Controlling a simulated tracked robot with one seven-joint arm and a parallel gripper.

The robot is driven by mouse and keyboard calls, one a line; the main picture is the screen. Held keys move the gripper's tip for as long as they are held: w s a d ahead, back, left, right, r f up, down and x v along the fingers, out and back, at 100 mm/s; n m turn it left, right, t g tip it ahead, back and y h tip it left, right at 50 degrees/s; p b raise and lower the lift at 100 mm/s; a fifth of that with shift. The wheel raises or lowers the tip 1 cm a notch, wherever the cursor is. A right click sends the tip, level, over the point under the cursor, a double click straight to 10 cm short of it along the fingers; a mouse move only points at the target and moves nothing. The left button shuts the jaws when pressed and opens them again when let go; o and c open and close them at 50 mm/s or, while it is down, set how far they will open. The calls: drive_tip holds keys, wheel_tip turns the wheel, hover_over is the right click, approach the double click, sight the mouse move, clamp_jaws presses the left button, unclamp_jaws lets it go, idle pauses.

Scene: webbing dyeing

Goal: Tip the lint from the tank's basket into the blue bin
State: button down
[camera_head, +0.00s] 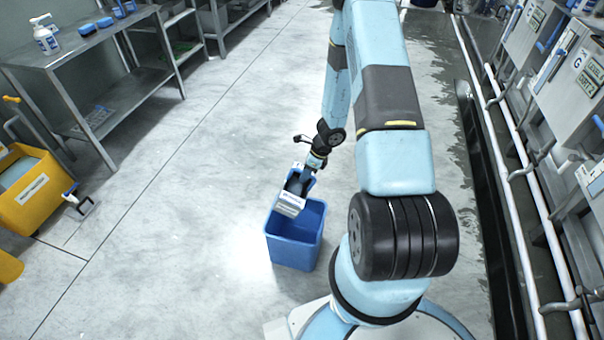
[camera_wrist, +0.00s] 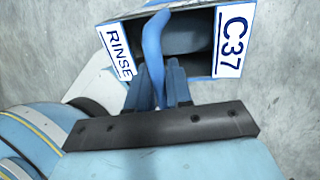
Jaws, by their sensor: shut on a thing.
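The blue bin (camera_head: 293,252) stands on the floor in front of my base, open at the top. My gripper (camera_head: 305,172) is above the bin and shut on the basket's blue handle (camera_wrist: 153,45). The basket (camera_head: 290,204) is small, with pale labelled faces, and hangs tilted over the bin's opening, near its left and back rim. I cannot make out lint in the basket or in the bin.
A grey metal table (camera_head: 105,38) with bottles and brushes stands at the upper left. A yellow container (camera_head: 32,190) is at the left edge. White tanks and pipes (camera_head: 510,150) line the right side, beside wet floor. The floor left of the bin is clear.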

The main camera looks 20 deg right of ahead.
drive_tip(key=shift+s+d+f+t+y, duration=0.4)
drive_tip(key=shift+s+d+t+y, duration=0.2)
drive_tip(key=shift+d+y, duration=0.25)
drive_tip(key=shift+s+d+f+t+y, duration=0.4)
drive_tip(key=shift+s+d+t+y, duration=0.15)
drive_tip(key=shift+d+y, duration=0.25)
wheel_tip(320, 180, down, 15)
drive_tip(key=s+d+n+t+y, duration=0.1)
drive_tip(key=t+y, duration=0.5)
drive_tip(key=y, duration=0.7)
drive_tip(key=shift+s+d+n, duration=0.25)
drive_tip(key=shift+d+n, duration=0.3)
drive_tip(key=shift+n, duration=0.65)
drive_tip(key=shift+t+y, duration=0.25)
drive_tip(key=shift+t, duration=0.1)
